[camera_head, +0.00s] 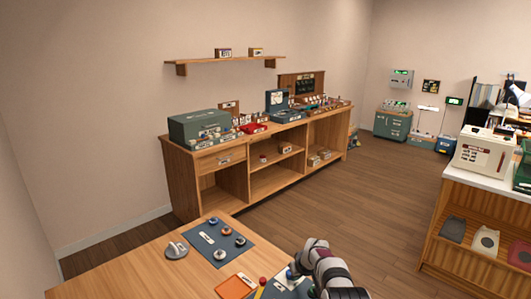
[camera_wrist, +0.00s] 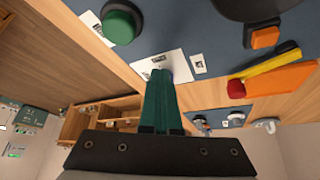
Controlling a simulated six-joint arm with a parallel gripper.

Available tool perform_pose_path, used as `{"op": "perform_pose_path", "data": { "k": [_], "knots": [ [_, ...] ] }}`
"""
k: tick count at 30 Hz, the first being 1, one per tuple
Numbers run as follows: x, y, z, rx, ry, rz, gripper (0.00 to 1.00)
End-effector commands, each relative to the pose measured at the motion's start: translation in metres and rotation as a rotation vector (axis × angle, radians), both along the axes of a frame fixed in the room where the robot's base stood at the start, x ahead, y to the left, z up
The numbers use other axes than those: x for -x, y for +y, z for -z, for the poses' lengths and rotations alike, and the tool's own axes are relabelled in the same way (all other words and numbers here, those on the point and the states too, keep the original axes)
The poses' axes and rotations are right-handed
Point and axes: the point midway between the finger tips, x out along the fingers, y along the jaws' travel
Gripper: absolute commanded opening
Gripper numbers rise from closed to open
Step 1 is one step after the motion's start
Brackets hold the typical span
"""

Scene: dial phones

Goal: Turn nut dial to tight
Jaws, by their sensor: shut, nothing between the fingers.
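In the wrist view, my gripper (camera_wrist: 160,78) shows as two dark green fingers pressed together with nothing between them. Their tips overlap a white label plate (camera_wrist: 150,66) on a dark blue-grey panel (camera_wrist: 215,35); I cannot tell whether they touch it. A round green knob (camera_wrist: 122,24) lies up and left of the tips. A black round part with an orange tab (camera_wrist: 264,38) lies to the right. The label print is too small to read, so I cannot tell which is the nut dial or its setting. In the head view, my gripper (camera_head: 292,273) is low over the table, partly hiding the panel.
An orange tray (camera_head: 236,287) and a red-and-yellow tool (camera_head: 261,286) lie left of my gripper. A blue mat (camera_head: 225,230) with several knobs lies farther back, beside a grey round piece (camera_head: 176,250). Bare wood (camera_head: 130,275) is free at the table's left.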

Motion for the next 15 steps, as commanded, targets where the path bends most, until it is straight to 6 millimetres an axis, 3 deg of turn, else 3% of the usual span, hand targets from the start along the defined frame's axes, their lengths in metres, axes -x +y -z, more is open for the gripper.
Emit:
{"op": "perform_pose_path", "data": {
  "k": [15],
  "knots": [
    [0.0034,0.0086,0.0002,0.000,0.000,0.000,0.00]
  ]
}}
